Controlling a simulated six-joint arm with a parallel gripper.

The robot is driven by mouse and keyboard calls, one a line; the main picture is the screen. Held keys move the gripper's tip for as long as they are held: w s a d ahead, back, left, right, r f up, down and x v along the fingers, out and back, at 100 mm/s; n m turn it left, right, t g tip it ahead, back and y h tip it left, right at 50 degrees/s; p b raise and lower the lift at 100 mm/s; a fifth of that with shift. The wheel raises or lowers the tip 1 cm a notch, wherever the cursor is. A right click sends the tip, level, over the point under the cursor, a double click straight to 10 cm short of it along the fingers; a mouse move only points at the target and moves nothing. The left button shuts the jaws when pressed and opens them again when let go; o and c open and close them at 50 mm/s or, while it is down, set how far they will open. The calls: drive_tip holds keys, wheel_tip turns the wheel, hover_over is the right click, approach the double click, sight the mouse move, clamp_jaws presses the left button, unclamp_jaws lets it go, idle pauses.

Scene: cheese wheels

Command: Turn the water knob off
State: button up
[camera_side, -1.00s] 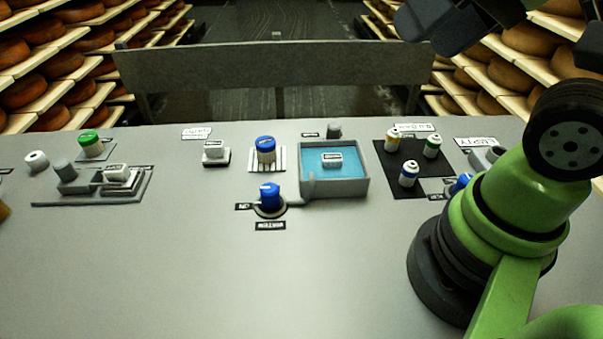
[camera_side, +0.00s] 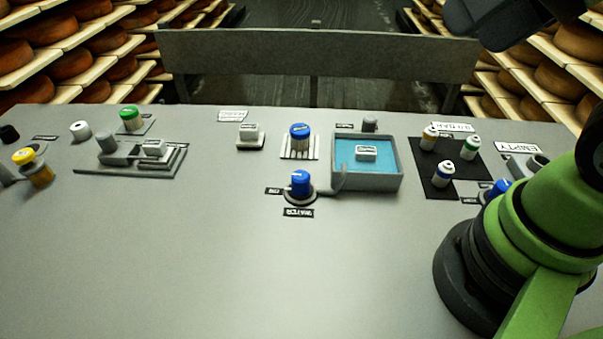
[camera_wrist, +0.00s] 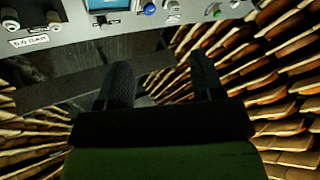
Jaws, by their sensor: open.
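The water knob (camera_side: 301,184) is a blue knob on a dark round base on the grey table, left of the blue basin. A grey pipe runs from it towards the basin. A "WATER" label (camera_side: 299,212) lies in front of it and a small black label to its left. I cannot tell its setting. My gripper shows its two dark fingers in the wrist view (camera_wrist: 160,75), apart with nothing between them. It is beyond the table's back edge, away from the knob. In the side view, dark parts of my gripper are cut off at top right.
A grey-walled basin (camera_side: 398,180) with blue inside holds a white block (camera_side: 366,153). A blue-topped jar (camera_side: 300,140) stands behind the knob. Small bottles (camera_side: 443,174) stand on a black mat at right. The table front (camera_side: 240,270) is clear. A grey rail (camera_side: 350,55) runs behind.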

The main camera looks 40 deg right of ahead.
drive_tip(key=w+a+f+n+g, duration=0.1)
drive_tip(key=w+n+g, duration=0.1)
drive_tip(key=w, duration=0.4)
drive_tip(key=n+g+h, duration=0.2)
drive_tip(key=n+g, duration=0.2)
drive_tip(key=g, duration=0.1)
hover_over(301, 175)
wheel_tip(301, 175, down, 19)
drive_tip(key=shift+r, duration=0.1)
wheel_tip(301, 175, down, 10)
drive_tip(key=shift+f, duration=0.2)
drive_tip(key=shift+c, duration=0.4)
drive_tip(key=c, duration=0.8)
drive_tip(key=shift+c, duration=0.2)
